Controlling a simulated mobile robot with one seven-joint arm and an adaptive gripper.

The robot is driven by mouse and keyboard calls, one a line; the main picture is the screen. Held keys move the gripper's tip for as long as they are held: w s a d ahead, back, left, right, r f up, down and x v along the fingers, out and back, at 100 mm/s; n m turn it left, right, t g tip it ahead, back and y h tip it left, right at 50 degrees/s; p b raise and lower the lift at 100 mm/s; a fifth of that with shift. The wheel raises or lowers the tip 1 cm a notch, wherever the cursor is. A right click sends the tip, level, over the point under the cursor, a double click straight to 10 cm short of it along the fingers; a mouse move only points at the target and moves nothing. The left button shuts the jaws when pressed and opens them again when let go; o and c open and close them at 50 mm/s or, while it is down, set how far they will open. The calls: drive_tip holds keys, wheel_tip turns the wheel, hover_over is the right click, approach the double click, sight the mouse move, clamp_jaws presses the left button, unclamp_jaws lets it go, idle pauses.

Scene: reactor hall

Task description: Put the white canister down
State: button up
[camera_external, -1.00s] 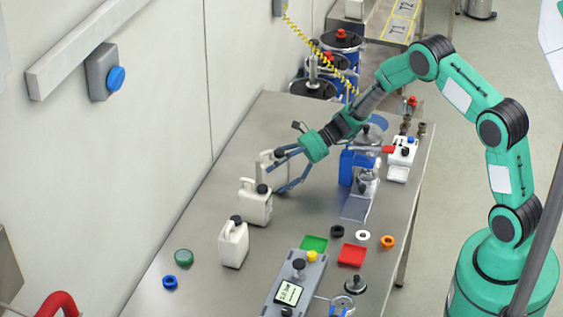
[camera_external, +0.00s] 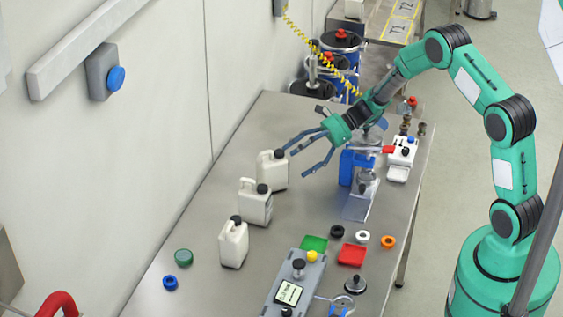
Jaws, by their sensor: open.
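Three white canisters with black caps stand upright in a slanting row on the steel table. The farthest white canister (camera_external: 271,171) is closest to my gripper. The middle white canister (camera_external: 254,206) and the nearest white canister (camera_external: 233,246) stand in front of it. My gripper (camera_external: 304,159) is open and empty, just right of the farthest canister, with its fingers pointing left and a small gap between them and the canister.
A blue item (camera_external: 346,167) and a stand are right of my gripper. Green tray (camera_external: 314,243), red tray (camera_external: 352,255), coloured rings and a grey scale (camera_external: 289,293) lie nearer. Drums (camera_external: 340,42) stand behind.

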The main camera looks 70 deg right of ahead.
drive_tip(key=shift+v, duration=1.5)
drive_tip(key=shift+a, duration=0.1)
drive_tip(key=s+a+r+n+g+h, duration=0.1)
drive_tip(key=s+a+r+n+g, duration=0.2)
drive_tip(key=s+a+r+n, duration=0.6)
drive_tip(key=s+a+r+n+g+h, duration=0.25)
drive_tip(key=s+a+r+n, duration=0.2)
drive_tip(key=a+r, duration=0.75)
drive_tip(key=s+a+r+n+h, duration=0.2)
drive_tip(key=s+n, duration=0.2)
drive_tip(key=s, duration=0.5)
drive_tip(key=s+a+r+n+t+h, duration=0.1)
drive_tip(key=s+r+n+h, duration=0.1)
drive_tip(key=s+n, duration=0.3)
drive_tip(key=s+a+r+n+h, duration=0.2)
drive_tip(key=s+r+n, duration=0.2)
drive_tip(key=s, duration=0.8)
drive_tip(key=shift+s+a, duration=0.35)
drive_tip(key=shift+s, duration=0.05)
drive_tip(key=shift+n+t, duration=0.25)
